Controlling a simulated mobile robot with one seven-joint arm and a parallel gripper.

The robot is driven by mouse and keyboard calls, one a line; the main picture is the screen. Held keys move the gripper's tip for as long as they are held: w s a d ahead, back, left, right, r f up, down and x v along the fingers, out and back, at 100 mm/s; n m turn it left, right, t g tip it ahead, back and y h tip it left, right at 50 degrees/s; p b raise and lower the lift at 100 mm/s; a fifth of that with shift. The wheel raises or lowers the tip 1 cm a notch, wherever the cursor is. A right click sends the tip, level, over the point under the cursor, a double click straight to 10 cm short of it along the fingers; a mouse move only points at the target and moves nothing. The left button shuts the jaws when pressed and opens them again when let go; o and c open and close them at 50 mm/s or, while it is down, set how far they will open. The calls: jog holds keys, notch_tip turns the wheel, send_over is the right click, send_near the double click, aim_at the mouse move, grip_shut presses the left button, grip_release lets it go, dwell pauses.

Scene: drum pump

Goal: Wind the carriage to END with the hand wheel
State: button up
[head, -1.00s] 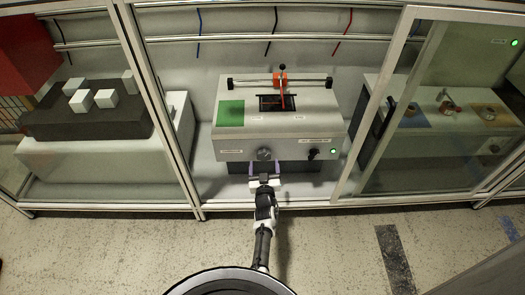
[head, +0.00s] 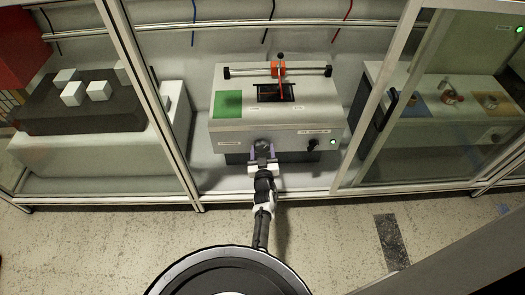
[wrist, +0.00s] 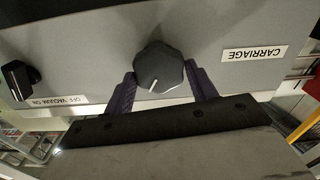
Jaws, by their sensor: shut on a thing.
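The hand wheel is a dark faceted knob with a white mark (wrist: 160,68), beside a "CARRIAGE" label on the grey front panel. It also shows in the head view (head: 264,146). My gripper (head: 263,154) has its purple fingers on either side of the wheel, shut on it; in the wrist view the fingers (wrist: 162,88) flank the knob. Small labels by the slot are too small to read.
A black vacuum switch (wrist: 19,80) sits on the same panel, with a lit green lamp (head: 333,142) beside it in the head view. A green patch (head: 228,104) lies on the machine's top left. Frame posts and a glass panel (head: 430,100) flank the opening.

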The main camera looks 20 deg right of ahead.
jog(key=shift+m, duration=0.3)
jog(key=m+p, duration=0.1)
jog(key=m, duration=0.2)
jog(key=shift+d+r+m+p, duration=0.15)
jog(key=shift+m+p, duration=0.2)
jog(key=shift+m, duration=0.05)
jog(key=m+p, duration=0.1)
jog(key=m, duration=0.5)
jog(key=shift+d, duration=0.1)
jog(key=m, duration=0.3)
jog(key=m+p, duration=0.1)
jog(key=m, duration=0.1)
jog(key=shift+f+m, duration=0.2)
jog(key=shift+m, duration=0.2)
jog(key=m, duration=0.4)
jog(key=shift+f+m+p, duration=0.1)
jog(key=shift+m+p, duration=0.3)
jog(key=shift+m, duration=0.3)
jog(key=o, duration=1)
jog(key=shift+f, duration=0.1)
